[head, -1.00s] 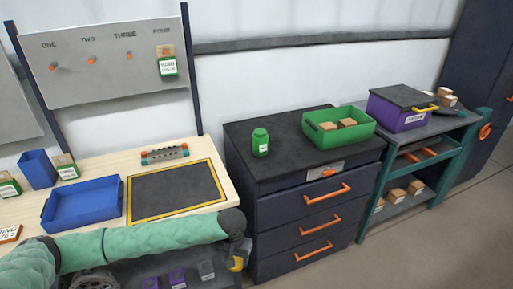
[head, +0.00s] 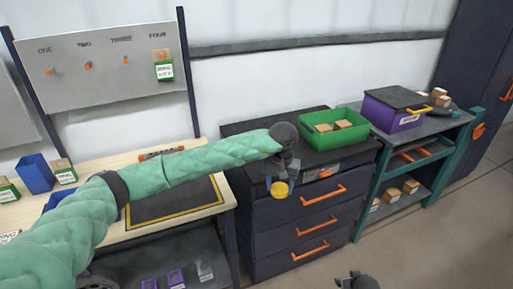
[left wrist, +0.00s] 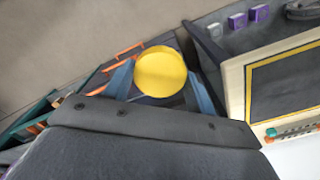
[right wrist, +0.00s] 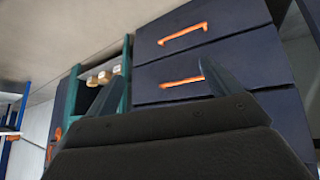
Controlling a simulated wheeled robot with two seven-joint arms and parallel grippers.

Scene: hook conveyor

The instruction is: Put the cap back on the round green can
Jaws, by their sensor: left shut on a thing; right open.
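A round yellow cap (head: 280,189) is held in my left gripper (head: 282,178), in front of the dark drawer cabinet in the head view. In the left wrist view the cap (left wrist: 161,70) sits between the two fingers, its flat round face showing. The round green can is hidden in the head view now; my left arm covers the part of the cabinet top where it stood. The can does not show in either wrist view. My right gripper (head: 356,281) is at the bottom edge of the head view. In the right wrist view its fingers (right wrist: 160,84) are apart and empty.
The dark cabinet (head: 275,227) has orange drawer handles. A green bin (head: 362,135) with wooden blocks stands on its right side. A purple box (head: 389,117) is on the teal shelf beyond. The wooden workbench (head: 93,165) lies left, under my left arm.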

